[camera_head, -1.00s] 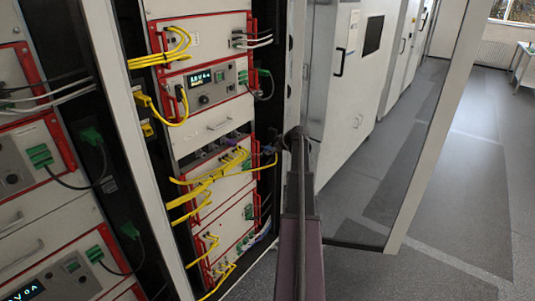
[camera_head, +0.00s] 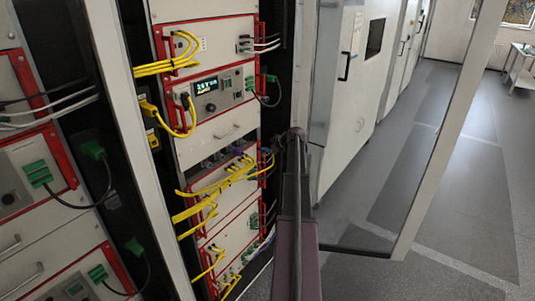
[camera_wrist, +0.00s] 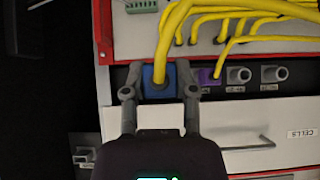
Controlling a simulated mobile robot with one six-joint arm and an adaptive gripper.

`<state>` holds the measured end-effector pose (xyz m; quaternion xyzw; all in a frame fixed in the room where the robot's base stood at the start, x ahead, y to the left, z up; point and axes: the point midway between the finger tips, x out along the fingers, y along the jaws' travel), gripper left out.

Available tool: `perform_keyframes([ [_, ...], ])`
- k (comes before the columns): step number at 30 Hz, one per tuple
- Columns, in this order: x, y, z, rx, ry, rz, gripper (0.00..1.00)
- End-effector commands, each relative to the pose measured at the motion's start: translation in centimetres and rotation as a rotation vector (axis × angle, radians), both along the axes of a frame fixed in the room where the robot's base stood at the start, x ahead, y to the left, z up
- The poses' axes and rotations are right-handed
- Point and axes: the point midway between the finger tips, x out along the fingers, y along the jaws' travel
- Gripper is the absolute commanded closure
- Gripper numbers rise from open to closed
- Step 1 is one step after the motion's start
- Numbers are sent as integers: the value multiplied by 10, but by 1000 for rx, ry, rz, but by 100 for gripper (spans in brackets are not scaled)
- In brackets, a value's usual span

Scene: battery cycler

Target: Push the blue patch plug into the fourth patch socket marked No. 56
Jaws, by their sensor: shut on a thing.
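My gripper (camera_wrist: 158,92) is shut on the blue patch plug (camera_wrist: 158,80), one grey finger on each side of it. A yellow cable runs from the plug toward the top of the wrist view. The plug is at the left end of the dark patch strip (camera_wrist: 299,75). It covers whatever socket is behind it, and I cannot tell whether it is seated. To its right are a purple plug (camera_wrist: 207,77) and two grey patch sockets (camera_wrist: 238,75) (camera_wrist: 272,75). Their small upside-down labels are not legible. In the head view my arm hides most of the gripper.
Yellow cables (camera_wrist: 225,18) loop close above the strip. A white drawer front (camera_wrist: 230,122) with a handle and upside-down CELLS label lies below it. A red-edged panel with a green connector (camera_wrist: 141,6) is above. In the head view, an open door frame (camera_head: 440,130) stands right of my arm.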

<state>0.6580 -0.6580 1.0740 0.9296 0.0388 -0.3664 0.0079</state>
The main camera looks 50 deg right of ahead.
Motion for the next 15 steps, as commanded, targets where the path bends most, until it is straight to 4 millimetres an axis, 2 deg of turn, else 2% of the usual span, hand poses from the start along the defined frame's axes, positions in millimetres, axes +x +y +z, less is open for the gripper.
perform_keyframes([
  [15, 12, 1, 0, 0, 0, 0, 90],
])
